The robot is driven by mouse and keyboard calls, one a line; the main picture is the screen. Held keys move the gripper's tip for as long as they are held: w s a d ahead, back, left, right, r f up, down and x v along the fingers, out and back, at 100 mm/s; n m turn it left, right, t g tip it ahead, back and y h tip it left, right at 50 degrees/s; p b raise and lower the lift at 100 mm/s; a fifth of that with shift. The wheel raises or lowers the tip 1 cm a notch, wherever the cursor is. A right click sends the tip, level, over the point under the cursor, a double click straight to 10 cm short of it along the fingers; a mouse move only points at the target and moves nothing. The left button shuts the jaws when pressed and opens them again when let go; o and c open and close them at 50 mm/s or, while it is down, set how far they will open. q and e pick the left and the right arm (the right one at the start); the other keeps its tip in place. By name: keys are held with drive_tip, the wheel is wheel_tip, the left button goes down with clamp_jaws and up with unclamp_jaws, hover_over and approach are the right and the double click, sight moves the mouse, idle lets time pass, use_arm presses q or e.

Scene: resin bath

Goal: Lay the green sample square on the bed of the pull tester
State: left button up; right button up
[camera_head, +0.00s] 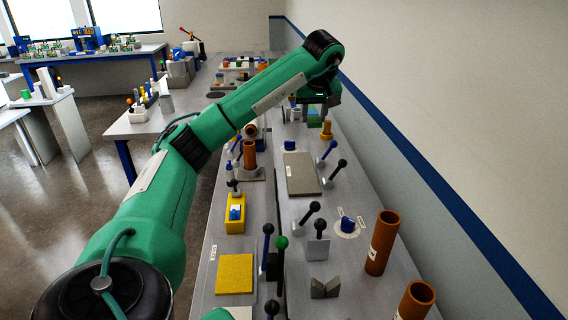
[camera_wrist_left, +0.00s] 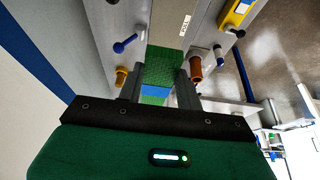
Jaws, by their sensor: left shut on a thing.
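My left gripper (camera_wrist_left: 158,88) is shut on the green sample square (camera_wrist_left: 165,68), which shows between the two fingers in the wrist view. My right gripper is out of view.
A yellow square (camera_head: 235,273) lies nearer. Taller brown tubes (camera_head: 382,243) stand by the right wall.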

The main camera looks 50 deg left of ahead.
use_arm(q)
drive_tip(key=shift+s+a+f, duration=0.15)
drive_tip(key=shift+a, duration=0.3)
drive_tip(key=shift+s+a+f, duration=0.1)
drive_tip(key=shift+a, duration=0.35)
drive_tip(key=p, duration=0.3)
hover_over(304, 179)
drive_tip(key=d, duration=0.1)
drive_tip(key=f, duration=1.4)
drive_tip(key=shift+s+f, duration=0.3)
drive_tip(key=shift+s, duration=0.1)
drive_tip(key=shift+d+f+p, duration=0.1)
drive_tip(key=shift+f+p, duration=0.75)
drive_tip(key=shift+f, duration=1.45)
drive_tip(key=shift+f, duration=0.2)
drive_tip(key=o, duration=1)
